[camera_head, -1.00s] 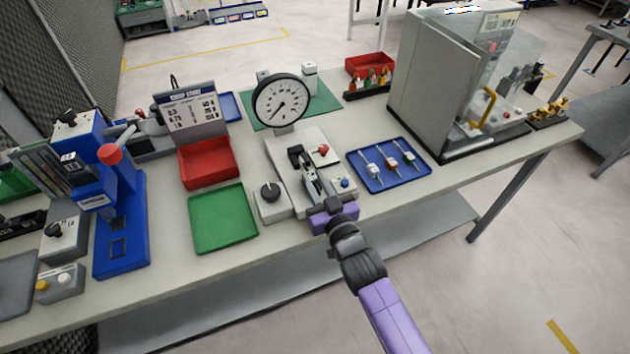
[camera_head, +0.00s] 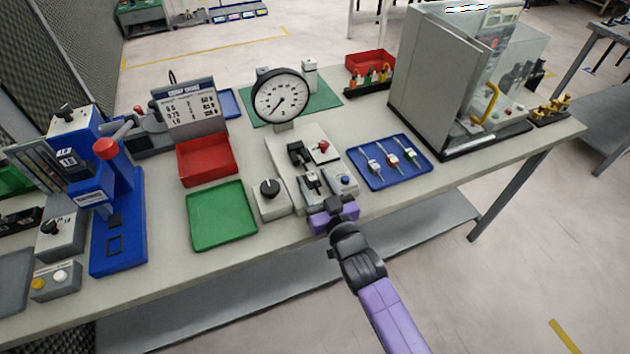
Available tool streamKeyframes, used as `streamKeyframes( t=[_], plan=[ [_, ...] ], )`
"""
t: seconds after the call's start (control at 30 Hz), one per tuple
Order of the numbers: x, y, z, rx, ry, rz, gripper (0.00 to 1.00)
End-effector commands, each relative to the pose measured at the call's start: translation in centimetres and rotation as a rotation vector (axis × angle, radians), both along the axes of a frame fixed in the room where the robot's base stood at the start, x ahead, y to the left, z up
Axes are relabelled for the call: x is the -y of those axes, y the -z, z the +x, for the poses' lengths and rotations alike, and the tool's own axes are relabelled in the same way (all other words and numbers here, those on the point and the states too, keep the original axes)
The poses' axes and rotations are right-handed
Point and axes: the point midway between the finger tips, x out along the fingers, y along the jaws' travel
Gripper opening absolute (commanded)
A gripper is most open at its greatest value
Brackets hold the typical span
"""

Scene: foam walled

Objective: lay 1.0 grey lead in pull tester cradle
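The pull tester (camera_head: 318,138) stands mid-bench, with a round dial gauge (camera_head: 280,96) at its back. Its cradle area (camera_head: 298,152) has dark clamp parts. My gripper (camera_head: 326,201), with a purple body, is at the tester's front edge, pointing toward the cradle. Its fingertips are too small to read as open or shut. A small pale piece with dark ends (camera_head: 312,182) shows just ahead of my gripper; I cannot tell whether it is a lead or part of the tester. The blue tray (camera_head: 380,182) right of the tester holds a pale lead (camera_head: 370,167), a red-marked lead (camera_head: 392,160) and a green-marked lead (camera_head: 411,156).
A knob box (camera_head: 271,199) stands close left of the cradle, and a blue-button block (camera_head: 344,181) close right. Green (camera_head: 222,215) and red (camera_head: 208,160) trays lie left. A blue press (camera_head: 118,225) is farther left. A clear-sided enclosure (camera_head: 440,90) stands right.

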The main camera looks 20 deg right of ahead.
Motion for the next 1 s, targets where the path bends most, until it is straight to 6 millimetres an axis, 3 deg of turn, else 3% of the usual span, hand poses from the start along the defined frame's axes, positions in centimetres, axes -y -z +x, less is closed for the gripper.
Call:
streamKeyframes(
  t=[0.27,0.7,1.0],
  plan=[
    [0.0,0.2,-1.1,-0.002,0.0,0.0,0.46],
    [0.0,0.1,-7.2,-0.001,0.0,0.0,0.46],
    [0.0,0.0,-7.8,0.0,0.0,0.0,0.46]
  ],
)
